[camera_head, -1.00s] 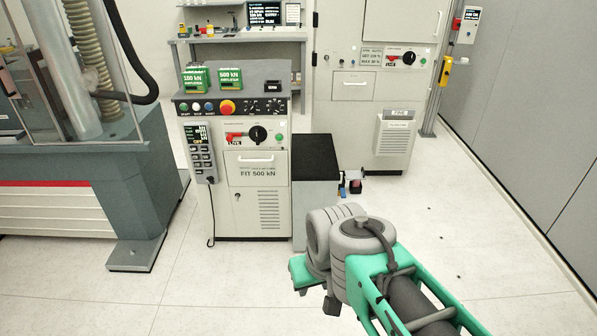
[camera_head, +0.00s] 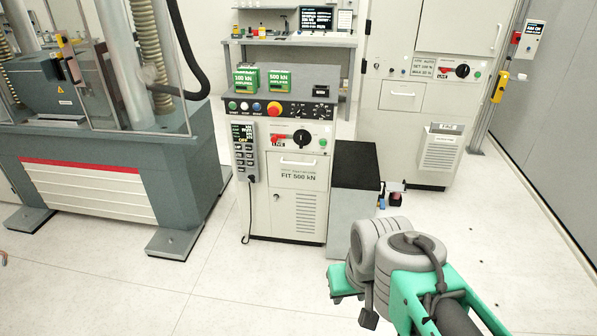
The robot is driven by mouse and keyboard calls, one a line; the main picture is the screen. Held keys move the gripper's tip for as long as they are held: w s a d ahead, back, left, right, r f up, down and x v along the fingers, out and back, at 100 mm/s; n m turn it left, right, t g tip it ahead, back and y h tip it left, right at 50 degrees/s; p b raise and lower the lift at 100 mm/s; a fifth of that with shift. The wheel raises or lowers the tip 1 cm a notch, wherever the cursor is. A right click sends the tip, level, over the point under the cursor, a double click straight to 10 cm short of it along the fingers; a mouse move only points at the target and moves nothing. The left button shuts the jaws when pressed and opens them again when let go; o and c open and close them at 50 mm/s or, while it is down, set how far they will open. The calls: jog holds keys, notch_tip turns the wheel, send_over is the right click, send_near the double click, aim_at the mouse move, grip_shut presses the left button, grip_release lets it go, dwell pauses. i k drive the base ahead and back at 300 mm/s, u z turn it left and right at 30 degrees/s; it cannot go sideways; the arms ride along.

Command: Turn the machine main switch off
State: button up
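The FIT 500 kN control cabinet (camera_head: 300,185) stands left of my arm, across some floor. Its front carries a black rotary main switch (camera_head: 302,139) with a red handle piece (camera_head: 279,139) pointing left and a "LIVE" label below it. A similar black switch (camera_head: 462,71) with a red piece and "LIVE" label sits on the taller cabinet behind. My arm shows at the lower right, with grey joints and green links, apart from both cabinets. My gripper's fingers cannot be made out.
A grey box with a black top (camera_head: 355,165) stands right of the control cabinet. A red button (camera_head: 274,109) and a handheld pendant (camera_head: 243,152) are on the cabinet. The large test frame base (camera_head: 110,165) is at the left. Floor (camera_head: 260,285) in front is clear.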

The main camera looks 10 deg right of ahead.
aim_at(301, 139)
jog(key=u, duration=0.45)
jog(key=i, duration=1.4)
jog(key=u, duration=0.7)
jog(key=i, duration=0.5)
jog(key=z, duration=0.05)
